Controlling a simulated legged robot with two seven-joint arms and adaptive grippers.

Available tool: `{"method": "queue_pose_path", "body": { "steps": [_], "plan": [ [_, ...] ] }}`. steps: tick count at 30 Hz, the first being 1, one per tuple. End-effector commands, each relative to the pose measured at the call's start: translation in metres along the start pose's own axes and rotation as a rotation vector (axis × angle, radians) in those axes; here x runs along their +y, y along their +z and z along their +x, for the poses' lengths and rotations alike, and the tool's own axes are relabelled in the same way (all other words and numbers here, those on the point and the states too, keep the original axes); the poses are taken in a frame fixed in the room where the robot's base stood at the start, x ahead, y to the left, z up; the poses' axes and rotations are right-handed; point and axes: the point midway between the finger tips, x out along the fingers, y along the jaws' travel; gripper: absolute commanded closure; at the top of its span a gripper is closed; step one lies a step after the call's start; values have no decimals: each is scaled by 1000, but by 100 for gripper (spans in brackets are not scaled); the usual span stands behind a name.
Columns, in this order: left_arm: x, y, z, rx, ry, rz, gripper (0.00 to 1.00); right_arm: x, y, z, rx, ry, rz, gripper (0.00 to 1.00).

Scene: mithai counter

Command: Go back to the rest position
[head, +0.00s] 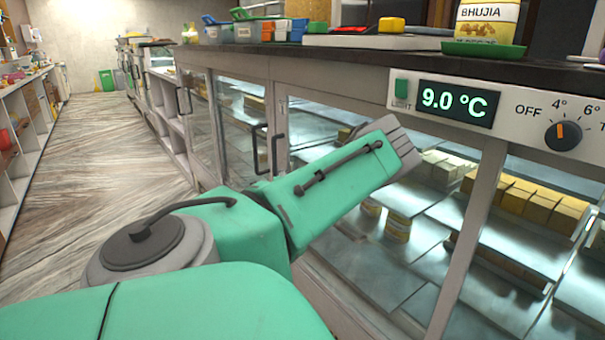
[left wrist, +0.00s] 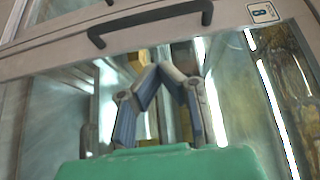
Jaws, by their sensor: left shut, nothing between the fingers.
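My left arm (head: 345,185), green with grey parts, reaches in from the bottom left of the head view toward the glass-fronted counter. Its grey wrist end (head: 388,140) is in front of the counter's glass; the fingers are hard to make out there. In the left wrist view my left gripper (left wrist: 165,72) is shut and empty, its two fingers meeting at the tips. Beyond the fingers are a glass pane and a door frame with a dark bar handle (left wrist: 150,20). My right gripper is in neither view.
The counter's control panel (head: 400,110) reads 9.0 °C, with a dial (head: 563,135). Dark door handles (head: 277,153) stick out near my arm. On the countertop are a Bhujia pack (head: 487,25), a green tray (head: 483,49) and several containers. The aisle floor (head: 100,150) at left is clear.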

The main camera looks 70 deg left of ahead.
Motion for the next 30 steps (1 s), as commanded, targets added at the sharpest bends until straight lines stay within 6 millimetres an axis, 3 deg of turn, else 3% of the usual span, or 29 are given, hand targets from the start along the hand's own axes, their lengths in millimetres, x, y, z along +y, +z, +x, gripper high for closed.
{"method": "queue_pose_path", "body": {
  "steps": [8,11,14,17,21,26,30],
  "plan": [
    [-3,-3,-6,1,-1,-2,100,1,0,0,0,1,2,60],
    [14,-8,-11,6,39,-24,100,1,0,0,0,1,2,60],
    [48,-25,-34,15,140,-82,100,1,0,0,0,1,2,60],
    [96,-52,-77,25,295,-165,100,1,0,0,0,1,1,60],
    [157,-90,-159,29,538,-266,100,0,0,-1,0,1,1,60],
    [206,-122,-269,15,811,-338,100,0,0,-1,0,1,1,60],
    [235,-136,-372,-17,1053,-359,100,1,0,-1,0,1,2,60]
  ]
}}
